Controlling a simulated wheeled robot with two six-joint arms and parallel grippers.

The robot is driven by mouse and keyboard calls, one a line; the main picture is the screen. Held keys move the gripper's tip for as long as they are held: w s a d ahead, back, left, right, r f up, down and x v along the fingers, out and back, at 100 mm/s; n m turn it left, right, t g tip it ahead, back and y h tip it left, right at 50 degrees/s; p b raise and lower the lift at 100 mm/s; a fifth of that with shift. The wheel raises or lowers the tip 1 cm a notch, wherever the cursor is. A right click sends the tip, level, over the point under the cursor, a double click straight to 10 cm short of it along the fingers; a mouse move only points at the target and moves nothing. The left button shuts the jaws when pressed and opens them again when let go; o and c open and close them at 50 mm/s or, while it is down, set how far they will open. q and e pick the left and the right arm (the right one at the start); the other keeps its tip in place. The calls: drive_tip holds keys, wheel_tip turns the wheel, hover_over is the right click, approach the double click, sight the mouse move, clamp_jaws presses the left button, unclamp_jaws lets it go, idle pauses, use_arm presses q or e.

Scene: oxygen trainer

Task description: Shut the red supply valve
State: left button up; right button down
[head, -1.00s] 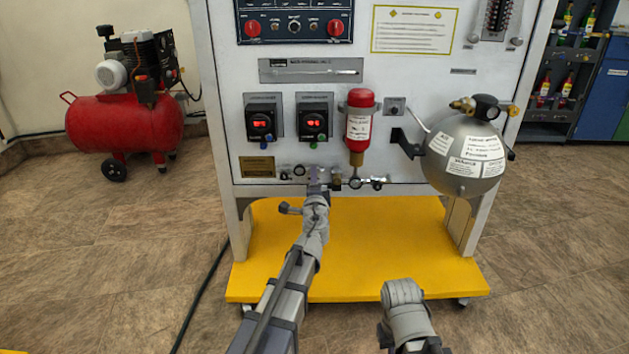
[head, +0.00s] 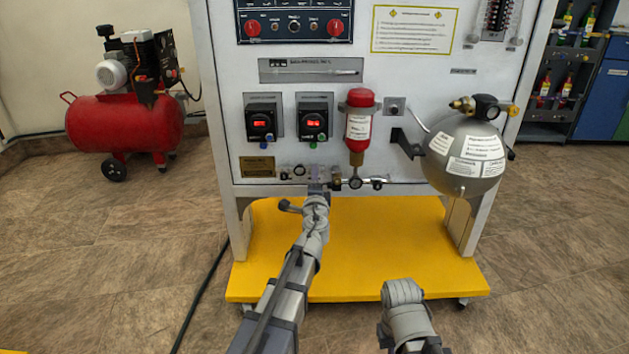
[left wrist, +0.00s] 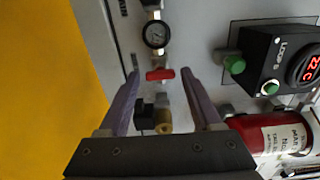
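The red supply valve has a small red bar handle (left wrist: 160,74), seen in the left wrist view on the pipework at the front panel. My left gripper (left wrist: 161,74) is open, with one finger on each side of the red handle. I cannot tell whether either finger touches it. In the head view my left gripper (head: 318,187) is at the lower edge of the panel and hides the handle. My right arm is folded low in the head view, and its gripper does not show.
A round gauge (left wrist: 155,35) sits beside the handle, with a brass fitting (left wrist: 163,122) on its other side. A red cylinder (head: 359,127) and two controllers with lit displays (head: 261,122) are above. A grey sphere tank (head: 463,155) is right. A yellow base (head: 390,240) lies below.

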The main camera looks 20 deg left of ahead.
use_arm(q)
drive_tip(key=shift+o, duration=0.7)
drive_tip(key=v, duration=0.7)
drive_tip(key=shift+s, duration=0.4)
drive_tip(key=shift+d+r, duration=0.1)
drive_tip(key=shift+d, duration=0.05)
